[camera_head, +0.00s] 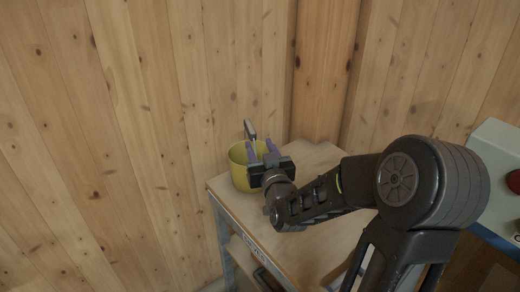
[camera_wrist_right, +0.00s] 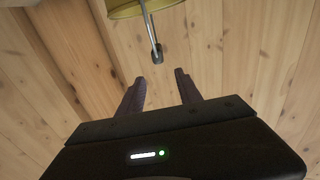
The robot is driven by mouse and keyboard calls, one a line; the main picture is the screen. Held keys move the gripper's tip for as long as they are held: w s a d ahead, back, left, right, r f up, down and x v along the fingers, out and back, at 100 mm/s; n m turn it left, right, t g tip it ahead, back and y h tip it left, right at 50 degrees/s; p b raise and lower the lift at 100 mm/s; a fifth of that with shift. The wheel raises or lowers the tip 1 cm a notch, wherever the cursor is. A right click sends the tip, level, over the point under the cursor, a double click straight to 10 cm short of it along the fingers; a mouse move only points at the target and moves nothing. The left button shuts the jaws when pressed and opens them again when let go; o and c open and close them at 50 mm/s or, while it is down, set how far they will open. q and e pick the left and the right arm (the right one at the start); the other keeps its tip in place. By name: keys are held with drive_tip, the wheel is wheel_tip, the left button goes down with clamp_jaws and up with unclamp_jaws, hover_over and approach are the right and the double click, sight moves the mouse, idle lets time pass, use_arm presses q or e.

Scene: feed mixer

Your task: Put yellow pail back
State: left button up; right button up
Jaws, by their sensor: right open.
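The yellow pail (camera_head: 240,176) stands upright on the wooden top of a small cabinet, near its back left corner. Its grey handle (camera_head: 250,130) sticks up above the rim. My right gripper (camera_head: 260,150) is at the pail's near right side, its fingers overlapping the rim in the head view. In the right wrist view the gripper (camera_wrist_right: 158,82) is open with nothing between its fingers. The pail (camera_wrist_right: 128,8) shows at the top edge there, with the handle (camera_wrist_right: 154,40) hanging toward the space beyond the fingertips. My left gripper is not in view.
The cabinet top (camera_head: 310,250) is bare in front of the pail. A wooden plank wall (camera_head: 150,100) and post (camera_head: 325,75) stand close behind. A light green machine box with a red button (camera_head: 507,180) is at the right.

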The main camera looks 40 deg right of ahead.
idle(0.8)
drive_tip(key=s+a+f+n+g+y, duration=0.15)
drive_tip(key=a+f+g+y, duration=0.25)
drive_tip(key=a+f, duration=0.95)
drive_tip(key=s+a+f+m+g+y, duration=0.1)
drive_tip(key=s+a+f+g+y, duration=0.3)
drive_tip(key=a+f, duration=0.9)
drive_tip(key=s+a+f+g+y, duration=0.1)
drive_tip(key=s+a+f+g, duration=0.1)
drive_tip(key=s+f, duration=0.3)
drive_tip(key=s+a+f+n+g+y, duration=0.1)
drive_tip(key=s+a+f+g, duration=0.2)
drive_tip(key=s+a+f, duration=0.2)
drive_tip(key=s+a+f+n+g+y, duration=0.1)
drive_tip(key=s+a+f+g, duration=0.1)
drive_tip(key=s+f, duration=0.4)
drive_tip(key=s+a, duration=0.1)
drive_tip(key=s, duration=0.3)
drive_tip(key=shift+a+f+g+y, duration=0.3)
drive_tip(key=shift+g, duration=0.1)
